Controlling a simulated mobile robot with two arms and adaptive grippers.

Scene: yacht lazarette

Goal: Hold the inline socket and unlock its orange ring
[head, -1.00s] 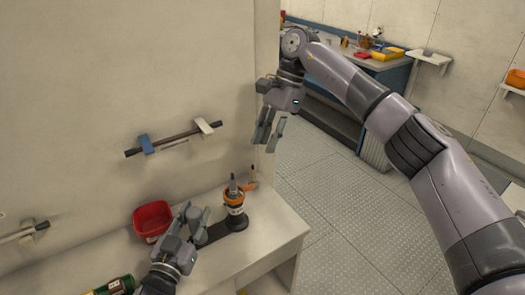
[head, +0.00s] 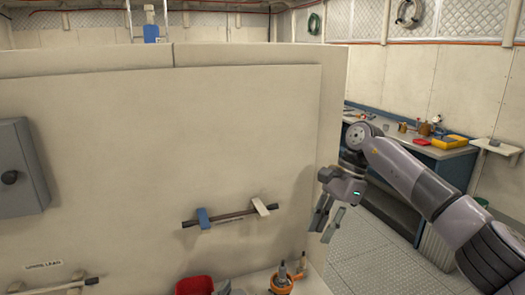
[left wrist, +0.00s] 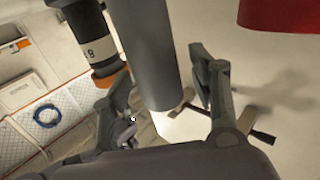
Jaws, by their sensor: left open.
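The inline socket with its orange ring (head: 281,284) shows at the bottom edge of the head view, its lower part cut off. In the left wrist view, a black cylindrical body with a white band (left wrist: 97,48) and an orange ring (left wrist: 110,77) shows at upper left. My left gripper (left wrist: 162,78) is open; a grey cylinder (left wrist: 148,50) shows between its fingers, and I cannot tell whether they touch it. My right gripper (head: 326,221) hangs apart from the socket, fingers apart and empty.
A red bin (head: 194,286) stands left of the socket and shows in the left wrist view (left wrist: 282,14). A wall-mounted bar (head: 232,216) is above. A grey box (head: 20,165) is on the wall at left.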

